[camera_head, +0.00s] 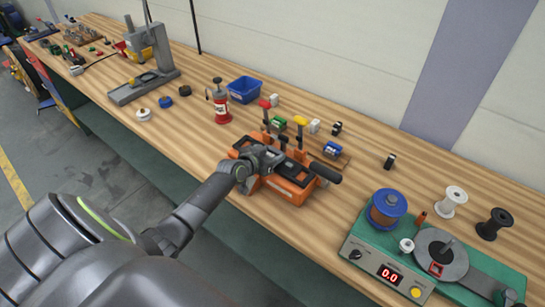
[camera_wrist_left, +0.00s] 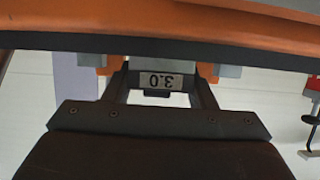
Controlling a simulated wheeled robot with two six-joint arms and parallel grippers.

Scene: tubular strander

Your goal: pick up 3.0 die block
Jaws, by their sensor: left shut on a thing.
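The 3.0 die block (camera_wrist_left: 158,82) shows in the left wrist view as a dark block with a pale label, its "3.0" upside down. It sits between the two fingers of my left gripper (camera_wrist_left: 160,76), which is shut on it. In the head view my left gripper (camera_head: 262,157) is at the orange bench machine (camera_head: 290,192), over its left part. The block is hidden there by the gripper and the machine. I cannot tell whether the block still touches the machine. My right gripper is not in view.
Behind the machine stand small blocks: green (camera_head: 279,124), blue (camera_head: 332,149) and black (camera_head: 389,160). A red bottle-like tool (camera_head: 221,104) and a blue bin (camera_head: 244,89) are further left. A green device (camera_head: 392,268) with a display is at right. Bare wooden bench (camera_head: 180,130) lies left of the machine.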

